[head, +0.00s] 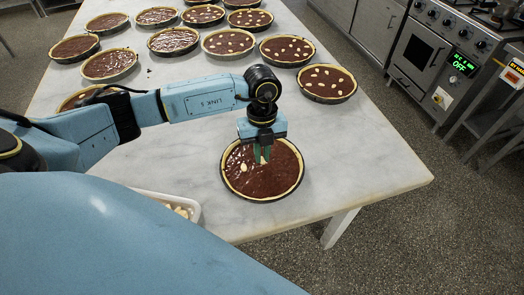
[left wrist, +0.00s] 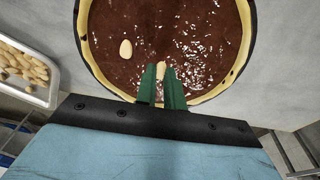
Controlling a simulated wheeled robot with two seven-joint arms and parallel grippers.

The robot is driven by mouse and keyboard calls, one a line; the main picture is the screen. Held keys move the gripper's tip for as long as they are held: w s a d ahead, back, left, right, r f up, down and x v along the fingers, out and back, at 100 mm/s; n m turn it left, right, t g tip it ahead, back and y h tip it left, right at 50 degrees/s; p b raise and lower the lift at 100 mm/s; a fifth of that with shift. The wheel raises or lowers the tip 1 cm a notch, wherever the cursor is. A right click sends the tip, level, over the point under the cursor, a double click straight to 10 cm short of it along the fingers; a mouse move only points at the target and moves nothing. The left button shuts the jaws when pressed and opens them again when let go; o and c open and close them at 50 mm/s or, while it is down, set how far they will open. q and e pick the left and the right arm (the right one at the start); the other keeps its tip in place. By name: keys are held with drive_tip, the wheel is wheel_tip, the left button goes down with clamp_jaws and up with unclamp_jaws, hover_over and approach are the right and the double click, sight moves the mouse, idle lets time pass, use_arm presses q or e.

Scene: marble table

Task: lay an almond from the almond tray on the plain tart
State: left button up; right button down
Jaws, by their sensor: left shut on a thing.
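The tart (head: 278,184) nearest me is chocolate-filled in a dark tin, close to the table's front edge; it also shows in the left wrist view (left wrist: 200,30). One pale almond (left wrist: 126,49) lies on its filling, left of the gripper. My left gripper (head: 262,156) is over this tart, its green fingers (left wrist: 161,88) shut on a second almond (left wrist: 161,70). Whether that held almond touches the filling I cannot tell. The almond tray (left wrist: 52,92), white-rimmed with several almonds, is at the left; in the head view my body partly hides it. My right gripper is not in view.
Several more tarts stand at the back of the marble table (head: 370,165), some dotted with almonds (head: 327,82), others without visible almonds (head: 110,64). My left arm covers part of one tart at the left. The table's right front area is clear. An oven (head: 420,55) stands beyond.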

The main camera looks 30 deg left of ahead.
use_arm(q)
drive_tip(key=shift+f+b, duration=0.4)
drive_tip(key=shift+f, duration=0.3)
drive_tip(key=o, duration=0.7)
drive_tip(key=shift+o, duration=0.2)
wheel_tip(320, 180, up, 6)
drive_tip(key=p, duration=0.5)
drive_tip(key=shift+r, duration=0.1)
